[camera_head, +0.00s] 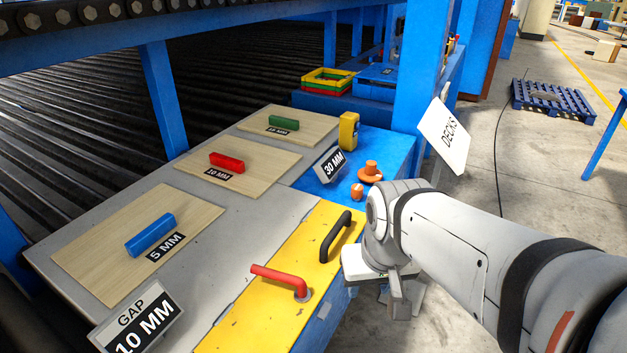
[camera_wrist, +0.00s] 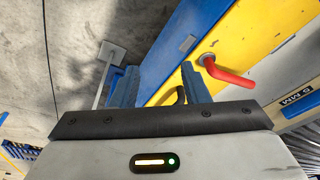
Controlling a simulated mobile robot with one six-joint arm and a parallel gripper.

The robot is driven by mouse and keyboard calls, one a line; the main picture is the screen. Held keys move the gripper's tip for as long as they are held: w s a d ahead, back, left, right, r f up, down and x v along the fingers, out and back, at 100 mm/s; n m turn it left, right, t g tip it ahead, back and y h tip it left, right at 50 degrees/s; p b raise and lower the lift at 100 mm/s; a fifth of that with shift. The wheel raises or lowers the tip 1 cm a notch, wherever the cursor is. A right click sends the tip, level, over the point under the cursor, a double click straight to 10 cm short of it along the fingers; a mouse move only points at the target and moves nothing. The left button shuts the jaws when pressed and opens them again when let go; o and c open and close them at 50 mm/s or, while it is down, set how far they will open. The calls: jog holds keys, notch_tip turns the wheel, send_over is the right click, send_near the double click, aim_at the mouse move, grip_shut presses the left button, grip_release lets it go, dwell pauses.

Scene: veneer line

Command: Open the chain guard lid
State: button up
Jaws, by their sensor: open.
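The yellow lid (camera_head: 275,285) lies flat and shut along the right edge of the grey table. It carries a black bar handle (camera_head: 335,237) at its far part and a red lever (camera_head: 282,280) nearer the front. My gripper (camera_head: 396,298) hangs just right of the lid, past the blue edge, pointing down and apart from both handles. In the wrist view my open, empty fingers (camera_wrist: 160,86) show with the yellow lid (camera_wrist: 220,35) behind them. The red lever (camera_wrist: 228,74) is right of the fingers; a dark curved piece of the black handle (camera_wrist: 177,97) shows between them, partly hidden.
Blue, red and green blocks (camera_head: 150,235) lie on wooden boards on the table (camera_head: 210,265). A gap sign (camera_head: 138,320) stands at the front. An orange knob (camera_head: 370,170) and a yellow device (camera_head: 348,130) are behind the lid. A blue post (camera_head: 418,80) rises beyond.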

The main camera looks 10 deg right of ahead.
jog(key=w+r+m+p, duration=0.2)
jog(key=w+m+p, duration=0.1)
jog(key=w, duration=0.9)
jog(key=m+g+y+p, duration=0.1)
jog(key=m+y+p, duration=0.1)
jog(key=m+p, duration=0.15)
send_near(337, 225)
jog(key=f, duration=0.1)
jog(key=shift+m, duration=0.25)
jog(key=x, duration=0.8)
jog(key=shift+p, duration=0.3)
jog(key=shift+r, duration=0.1)
jog(key=shift+c, duration=0.2)
grip_shut()
